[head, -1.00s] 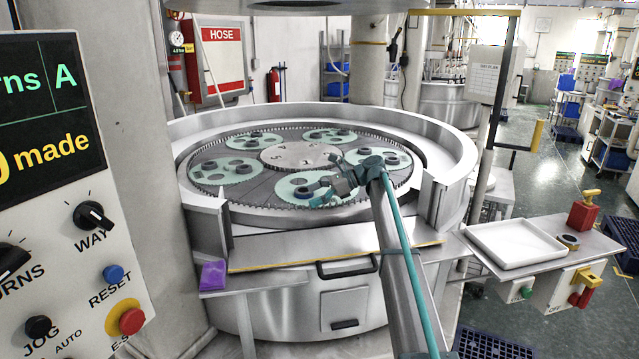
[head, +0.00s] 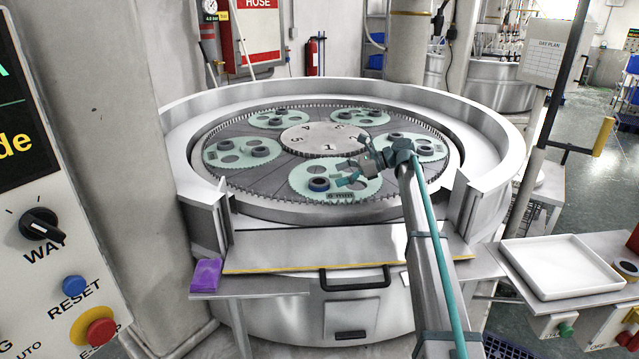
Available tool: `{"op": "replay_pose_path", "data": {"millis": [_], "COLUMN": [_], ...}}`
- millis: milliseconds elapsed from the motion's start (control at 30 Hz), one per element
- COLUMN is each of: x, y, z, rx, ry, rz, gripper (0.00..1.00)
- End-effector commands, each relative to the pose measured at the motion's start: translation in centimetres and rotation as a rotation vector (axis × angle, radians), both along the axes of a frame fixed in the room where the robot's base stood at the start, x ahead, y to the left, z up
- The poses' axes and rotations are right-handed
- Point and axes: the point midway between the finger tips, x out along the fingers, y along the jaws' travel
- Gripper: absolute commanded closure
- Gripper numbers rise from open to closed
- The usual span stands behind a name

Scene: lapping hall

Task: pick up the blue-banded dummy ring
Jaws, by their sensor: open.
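The blue-banded ring (head: 319,185) is dark with a blue band and sits on the pale green toothed carrier (head: 340,196) nearest me, on the lapping plate. My gripper (head: 346,172) reaches in from the right over that carrier. Its fingers are open and point left toward the ring, just to the right of it. Whether the fingertips overlap or touch the ring is too small to tell. The part of the carrier under my gripper is hidden.
Several other carriers with dark rings, one at the left (head: 240,153), surround the numbered centre disc (head: 322,138). A raised metal rim (head: 490,140) encloses the plate. A white tray (head: 560,268) stands on the right side table, and a purple block (head: 206,274) lies at the front left.

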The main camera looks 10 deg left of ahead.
Motion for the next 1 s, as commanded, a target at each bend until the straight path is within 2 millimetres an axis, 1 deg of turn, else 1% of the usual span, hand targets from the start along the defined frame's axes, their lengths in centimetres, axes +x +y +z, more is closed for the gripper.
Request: {"op": "replay_pose_path", "data": {"millis": [33,167,267,400,533,633,800,867,1000], "x": [-0.1,-0.1,-0.2,-0.4,-0.3,-0.3,-0.3,-0.3,-0.3], "y": [0.4,1.0,1.8,3.6,5.0,5.4,5.4,5.4,5.4], "z": [-0.1,-0.3,-0.4,-1.1,-1.9,-2.2,-2.3,-2.3,-2.3], "rx": [0.000,0.000,0.000,0.000,0.000,0.000,0.000,0.000,0.000], "ry": [0.000,0.000,0.001,0.002,0.000,0.000,0.000,0.000,0.000], "rz": [0.000,-0.001,0.001,0.000,0.000,-0.001,-0.001,-0.001,-0.001], "gripper": [0.00,0.00,0.00,0.00,0.00,0.00,0.00,0.08,0.32]}}
